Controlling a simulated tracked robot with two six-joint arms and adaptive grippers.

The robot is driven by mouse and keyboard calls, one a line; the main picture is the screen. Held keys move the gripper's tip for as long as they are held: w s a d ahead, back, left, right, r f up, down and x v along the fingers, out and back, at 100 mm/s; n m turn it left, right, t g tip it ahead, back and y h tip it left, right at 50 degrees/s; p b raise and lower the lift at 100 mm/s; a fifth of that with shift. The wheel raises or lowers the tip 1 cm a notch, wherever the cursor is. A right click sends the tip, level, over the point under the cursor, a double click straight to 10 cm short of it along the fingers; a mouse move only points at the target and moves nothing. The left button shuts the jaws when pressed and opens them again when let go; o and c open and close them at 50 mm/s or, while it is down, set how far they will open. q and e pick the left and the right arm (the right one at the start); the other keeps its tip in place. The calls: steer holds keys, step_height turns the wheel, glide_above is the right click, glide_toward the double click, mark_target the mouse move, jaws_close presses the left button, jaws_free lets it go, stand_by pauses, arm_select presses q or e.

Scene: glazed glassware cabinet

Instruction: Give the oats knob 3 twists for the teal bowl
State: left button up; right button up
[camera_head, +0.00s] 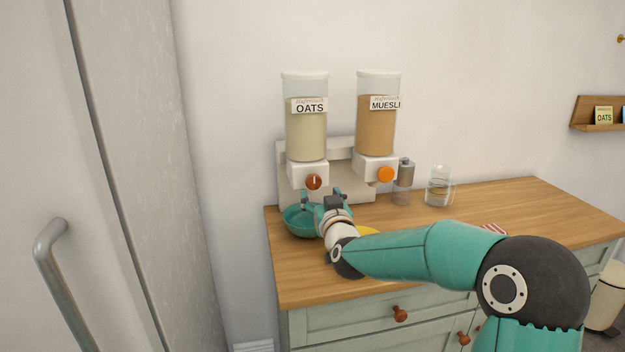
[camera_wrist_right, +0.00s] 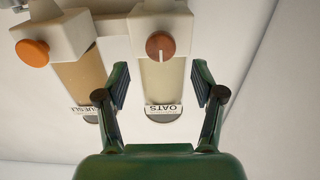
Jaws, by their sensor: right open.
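The oats dispenser (camera_head: 306,130) stands against the wall, with a brown round oats knob (camera_head: 314,182) on its white outlet. The knob's pale line is upright, also in the upside-down right wrist view (camera_wrist_right: 160,46). The teal bowl (camera_head: 296,224) sits on the counter below the oats outlet, partly hidden by my right gripper. My right gripper (camera_head: 321,194) is open and empty, just below and in front of the oats knob. In the wrist view its fingers (camera_wrist_right: 161,70) are spread to either side, apart from the knob. My left gripper is out of view.
The muesli dispenser (camera_head: 376,125) with an orange knob (camera_head: 385,174) stands to the right. A yellow item (camera_head: 368,230) is mostly hidden behind my arm. A grey-topped jar (camera_head: 403,180) and a glass jug (camera_head: 439,188) stand further right. The wooden counter's right side (camera_head: 520,205) is clear.

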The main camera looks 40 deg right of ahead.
mark_target(314, 184)
steer(key=p+x, duration=0.1)
steer(key=x, duration=0.7)
steer(key=shift+a+f+p, duration=0.1)
steer(key=shift+p, duration=0.3)
